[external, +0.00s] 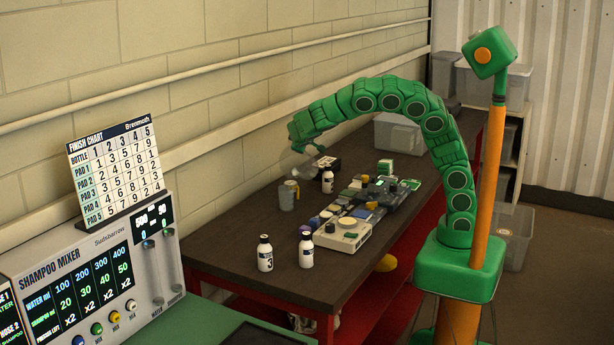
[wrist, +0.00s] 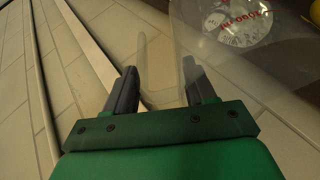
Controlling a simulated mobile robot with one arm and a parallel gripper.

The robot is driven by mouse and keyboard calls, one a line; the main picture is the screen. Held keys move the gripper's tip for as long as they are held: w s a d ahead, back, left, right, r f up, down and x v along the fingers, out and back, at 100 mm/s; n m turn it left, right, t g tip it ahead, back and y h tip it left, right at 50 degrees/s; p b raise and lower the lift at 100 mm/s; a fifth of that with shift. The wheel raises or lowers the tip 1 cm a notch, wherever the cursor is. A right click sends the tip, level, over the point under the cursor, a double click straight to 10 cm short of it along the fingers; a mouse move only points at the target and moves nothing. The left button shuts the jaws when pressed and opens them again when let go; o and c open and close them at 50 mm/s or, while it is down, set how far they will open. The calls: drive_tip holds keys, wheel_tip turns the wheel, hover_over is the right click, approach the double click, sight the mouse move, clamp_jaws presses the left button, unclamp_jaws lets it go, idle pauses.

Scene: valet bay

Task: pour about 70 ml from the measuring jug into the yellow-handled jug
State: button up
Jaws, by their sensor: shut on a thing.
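My gripper (external: 302,134) is at the end of the arched arm, above the far-left side of the dark table. It is shut on the clear measuring jug (external: 298,163), which hangs just below it and looks tilted. In the wrist view, my gripper's fingers (wrist: 165,88) are around a clear part of the jug, and its clear wall (wrist: 200,45) spreads to the upper right. The yellow-handled jug (external: 287,197), a grey cup-like vessel, stands upright on the table just below the measuring jug. The liquid levels cannot be made out.
White bottles with dark caps (external: 265,254) stand at the front and one (external: 328,182) near the jugs. The block wall (external: 230,120) is close behind. The shampoo mixer (external: 100,270) is front left.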

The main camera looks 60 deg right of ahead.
drive_tip(key=shift+a+h, duration=0.4)
drive_tip(key=shift+a, duration=0.1)
drive_tip(key=shift+a+r+n+h+b, duration=0.3)
drive_tip(key=shift+a+r+n+h, duration=0.15)
drive_tip(key=shift+a+h, duration=0.4)
idle(1.1)
drive_tip(key=shift+s+a+r+t+h+b, duration=0.1)
drive_tip(key=shift+a+r+t+h+b, duration=0.15)
drive_tip(key=shift+a, duration=0.2)
drive_tip(key=shift+a+r+t+h+b, duration=0.15)
drive_tip(key=shift+a+h+b, duration=0.1)
drive_tip(key=shift+a, duration=0.2)
idle(1.8)
drive_tip(key=shift+d+f, duration=0.1)
drive_tip(key=shift+d+f+y, duration=0.15)
drive_tip(key=shift+d+y, duration=0.3)
drive_tip(key=shift+d, duration=0.25)
drive_tip(key=d+y, duration=0.1)
drive_tip(key=d+f+m+y, duration=0.1)
drive_tip(key=shift+d+g, duration=0.35)
drive_tip(key=shift+g, duration=0.05)
drive_tip(key=shift+d+y, duration=0.5)
drive_tip(key=shift+y, duration=0.1)
drive_tip(key=shift+w+d+f+y, duration=0.2)
drive_tip(key=shift+d+f+y, duration=0.1)
drive_tip(key=shift+f+y, duration=0.15)
drive_tip(key=shift+d+f, duration=0.1)
